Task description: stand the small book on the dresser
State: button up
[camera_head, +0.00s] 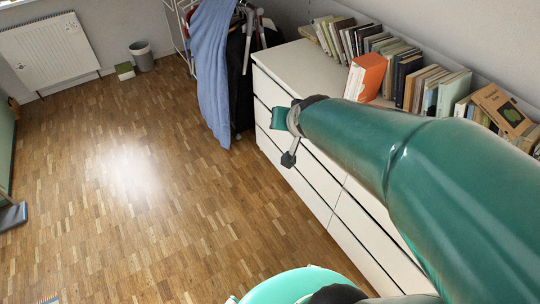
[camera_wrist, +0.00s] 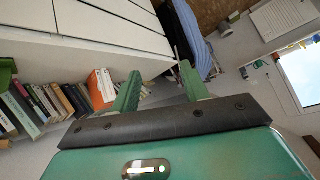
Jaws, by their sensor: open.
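The white dresser (camera_head: 302,68) runs along the right wall with its drawers shut; in the wrist view its drawer fronts (camera_wrist: 105,25) appear turned over. An orange book (camera_head: 366,76) stands on the dresser top, apart from the longer row; it shows in the wrist view (camera_wrist: 101,88) beyond the left finger. I cannot tell whether it is the small book. My gripper (camera_wrist: 159,72) is open and empty, its two green fingers apart. In the head view my gripper (camera_head: 288,138) is in front of the dresser, and my arm hides part of the dresser.
Several books (camera_head: 425,85) line the back of the dresser, some leaning. A clothes rack with a blue cloth (camera_head: 212,65) stands at the dresser's far end. A grey bin (camera_head: 142,56) and a small greenish block (camera_head: 125,71) are on the far floor. The wooden floor (camera_head: 130,180) is largely clear.

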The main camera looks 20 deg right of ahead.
jog(key=s+a+r+n+g, duration=0.1)
jog(key=s+a+r+n, duration=0.1)
jog(key=s+a, duration=0.3)
jog(key=s+a+r+n+g+y, duration=0.1)
jog(key=s+a+r+n+g, duration=0.1)
jog(key=s+a, duration=0.3)
jog(key=s+n, duration=0.1)
jog(key=s, duration=0.3)
jog(key=shift+r+y, duration=0.25)
jog(key=shift+y, duration=0.05)
